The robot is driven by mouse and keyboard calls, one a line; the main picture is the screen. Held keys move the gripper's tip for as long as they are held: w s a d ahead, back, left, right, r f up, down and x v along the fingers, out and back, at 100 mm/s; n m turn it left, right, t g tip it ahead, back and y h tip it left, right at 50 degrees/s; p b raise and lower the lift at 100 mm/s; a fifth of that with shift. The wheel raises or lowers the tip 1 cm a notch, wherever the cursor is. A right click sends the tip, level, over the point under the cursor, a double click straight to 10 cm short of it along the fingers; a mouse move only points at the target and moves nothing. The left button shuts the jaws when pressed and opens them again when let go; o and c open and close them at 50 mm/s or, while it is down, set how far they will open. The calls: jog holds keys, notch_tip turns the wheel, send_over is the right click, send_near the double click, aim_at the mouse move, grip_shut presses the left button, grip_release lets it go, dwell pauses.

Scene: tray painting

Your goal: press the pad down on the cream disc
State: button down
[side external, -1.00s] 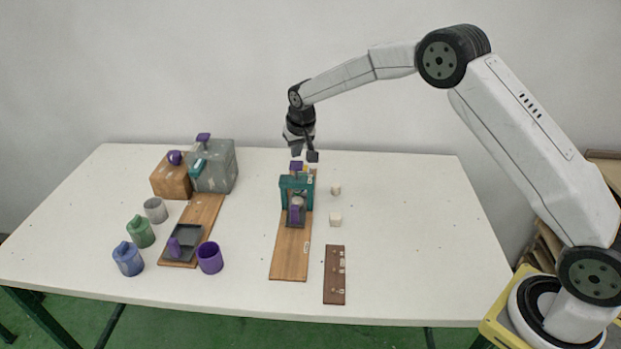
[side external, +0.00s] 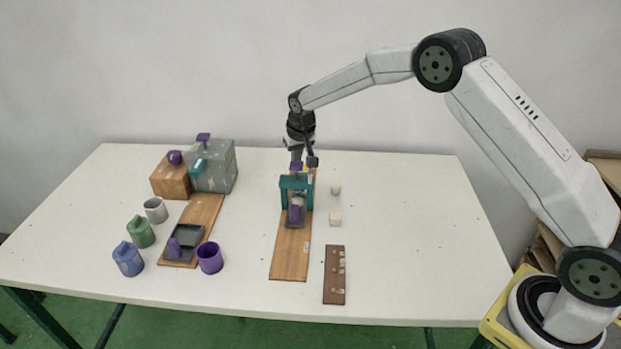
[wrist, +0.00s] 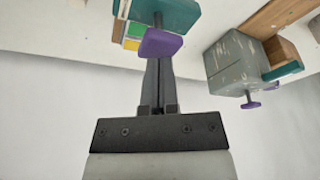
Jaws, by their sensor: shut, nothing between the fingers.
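A teal press frame (side external: 284,183) stands on a long wooden board in the side external view, with a purple handle (side external: 296,167) on top. The handle also shows in the wrist view (wrist: 158,43), just beyond my fingertips. A dark tray with an upright purple grip (side external: 295,214) sits at the press's front. A pale round shape (side external: 298,198), perhaps the cream disc, shows under the frame; the pad is hard to make out. My gripper (side external: 305,161) is shut and empty, pointing down over the handle. I cannot tell whether it touches.
Two small cream blocks (side external: 335,219) and a brown strip (side external: 335,275) lie right of the board. On the left are a grey box (side external: 220,170), a wooden box (side external: 170,182), another board with a dark tray, and several cups and jars. The table's right part is clear.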

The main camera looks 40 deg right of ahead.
aim_at(297, 165)
jog(key=shift+f, duration=1.9)
jog(key=shift+r, duration=2.6)
jog(key=shift+r, duration=2.5)
jog(key=shift+s, duration=0.15)
